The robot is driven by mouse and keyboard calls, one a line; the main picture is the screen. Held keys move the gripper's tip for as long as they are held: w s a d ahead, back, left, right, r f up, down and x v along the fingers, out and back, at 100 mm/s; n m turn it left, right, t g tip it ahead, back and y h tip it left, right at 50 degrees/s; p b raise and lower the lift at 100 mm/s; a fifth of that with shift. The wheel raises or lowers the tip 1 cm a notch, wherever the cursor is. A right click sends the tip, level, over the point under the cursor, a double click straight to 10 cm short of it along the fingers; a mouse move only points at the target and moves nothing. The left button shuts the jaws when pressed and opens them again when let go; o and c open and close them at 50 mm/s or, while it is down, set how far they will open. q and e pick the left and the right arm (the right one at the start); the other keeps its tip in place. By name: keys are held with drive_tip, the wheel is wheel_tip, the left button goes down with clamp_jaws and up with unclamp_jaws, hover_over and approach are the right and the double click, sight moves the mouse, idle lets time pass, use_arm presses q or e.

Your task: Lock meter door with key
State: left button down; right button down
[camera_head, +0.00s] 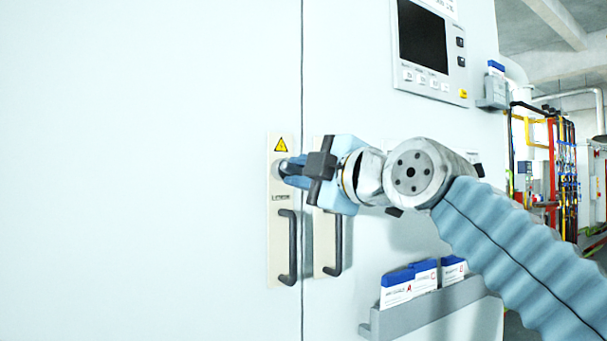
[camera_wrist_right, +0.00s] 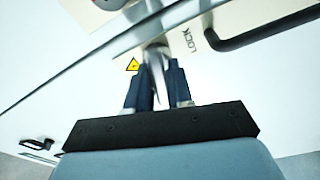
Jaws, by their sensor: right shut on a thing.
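The white cabinet front (camera_head: 150,170) has a vertical seam between two door panels. A cream lock plate (camera_head: 276,225) left of the seam carries a yellow warning triangle and a dark handle (camera_head: 289,247). My right gripper (camera_head: 283,168) is at this plate, below the triangle and above the handle. In the right wrist view its dark fingers (camera_wrist_right: 158,85) are shut on a thin silvery piece, the key (camera_wrist_right: 157,72), whose far end meets the plate's round lock area. How deep it sits is hidden. The word LOCK shows beside it. My left gripper is not in view.
A second plate with a dark handle (camera_head: 337,245) is right of the seam. A display panel (camera_head: 424,48) is above my right arm. A grey tray (camera_head: 425,307) with blue-and-white cards sticks out below it. Coloured pipes (camera_head: 560,170) stand far right.

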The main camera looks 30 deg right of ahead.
drive_tip(key=n, duration=0.3)
drive_tip(key=shift+a+n+g, duration=0.15)
drive_tip(key=shift+n+g, duration=0.15)
drive_tip(key=shift+g, duration=0.1)
drive_tip(key=shift+f, duration=0.1)
drive_tip(key=c, duration=1.2)
unclamp_jaws()
drive_tip(key=shift+a, duration=0.15)
drive_tip(key=shift+o, duration=1.4)
drive_tip(key=s+d+b, duration=0.2)
drive_tip(key=s, duration=1.1)
drive_tip(key=shift+s+d+f+b, duration=0.15)
drive_tip(key=shift+s+d+b, duration=0.05)
drive_tip(key=shift+d+b, duration=0.2)
